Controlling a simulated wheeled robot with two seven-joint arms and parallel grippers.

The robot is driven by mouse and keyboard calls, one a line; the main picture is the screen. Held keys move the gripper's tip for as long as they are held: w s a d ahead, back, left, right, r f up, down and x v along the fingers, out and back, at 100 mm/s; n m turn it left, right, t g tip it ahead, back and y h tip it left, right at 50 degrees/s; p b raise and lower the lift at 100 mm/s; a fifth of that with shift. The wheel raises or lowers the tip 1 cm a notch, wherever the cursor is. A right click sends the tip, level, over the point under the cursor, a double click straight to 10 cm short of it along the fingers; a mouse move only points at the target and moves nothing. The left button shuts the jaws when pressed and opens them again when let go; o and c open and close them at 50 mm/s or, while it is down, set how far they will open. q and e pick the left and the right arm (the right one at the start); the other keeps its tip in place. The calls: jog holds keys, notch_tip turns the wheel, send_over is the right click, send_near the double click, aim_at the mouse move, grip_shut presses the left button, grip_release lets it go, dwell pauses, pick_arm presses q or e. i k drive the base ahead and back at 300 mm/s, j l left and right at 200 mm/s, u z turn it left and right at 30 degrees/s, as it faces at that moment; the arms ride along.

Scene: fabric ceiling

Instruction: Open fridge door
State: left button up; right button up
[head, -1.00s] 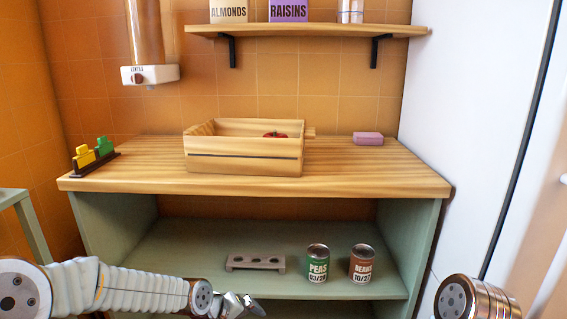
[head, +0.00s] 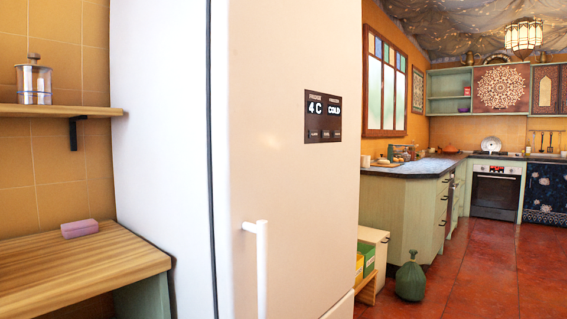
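The white fridge stands in the middle of the head view, with its side panel on the left and its front door (head: 290,180) facing right. The door looks shut, with a dark seam running down its left edge. A white vertical handle (head: 262,270) sits low on the door near that edge; its lower end is cut off by the frame. Neither of my grippers shows in this view.
A wooden counter (head: 75,265) with a pink block (head: 80,228) is left of the fridge, under a shelf holding a glass jar (head: 34,85). A green jug (head: 410,278) stands on the red floor (head: 475,285) at right. Open floor lies beyond, towards the oven (head: 496,190).

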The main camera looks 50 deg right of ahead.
aim_at(285, 204)
jog(key=z, duration=1.9)
